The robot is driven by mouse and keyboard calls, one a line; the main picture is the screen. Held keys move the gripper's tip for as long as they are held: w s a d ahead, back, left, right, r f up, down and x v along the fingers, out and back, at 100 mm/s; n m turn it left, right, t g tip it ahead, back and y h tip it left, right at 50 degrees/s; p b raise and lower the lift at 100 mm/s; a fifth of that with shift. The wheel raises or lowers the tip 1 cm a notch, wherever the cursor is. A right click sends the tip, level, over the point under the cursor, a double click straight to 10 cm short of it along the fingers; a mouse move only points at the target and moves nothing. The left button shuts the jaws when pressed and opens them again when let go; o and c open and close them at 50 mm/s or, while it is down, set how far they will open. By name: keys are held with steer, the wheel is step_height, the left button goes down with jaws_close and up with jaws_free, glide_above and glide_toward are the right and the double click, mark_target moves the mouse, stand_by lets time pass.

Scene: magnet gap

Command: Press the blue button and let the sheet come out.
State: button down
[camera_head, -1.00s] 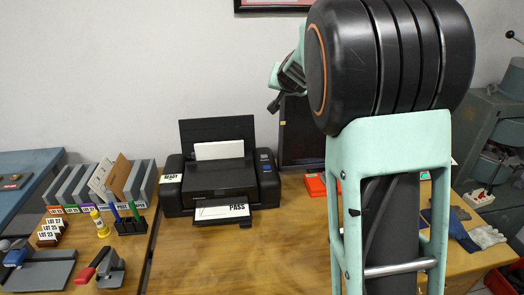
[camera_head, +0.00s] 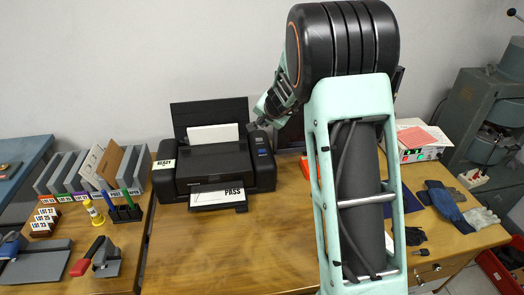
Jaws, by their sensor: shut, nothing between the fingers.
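A black printer (camera_head: 212,165) stands on the wooden table against the wall. Its control panel at the right end carries a small blue button (camera_head: 263,141). White paper (camera_head: 213,135) stands in the rear feed. A sheet marked PASS (camera_head: 217,195) lies in the front output tray, sticking out of the slot. My gripper (camera_head: 257,123) is small and dark in this view, shut and empty, just above and behind the panel's right end. I cannot tell whether it touches the printer.
A white box (camera_head: 420,141), gloves (camera_head: 445,200) and a grey machine (camera_head: 480,110) are at the right. The table before the printer is clear.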

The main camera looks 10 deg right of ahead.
mark_target(263, 151)
steer(key=shift+f+b, duration=4.15)
steer(key=shift+f, duration=0.25)
steer(key=shift+f+b, duration=0.4)
steer(key=shift+b, duration=0.1)
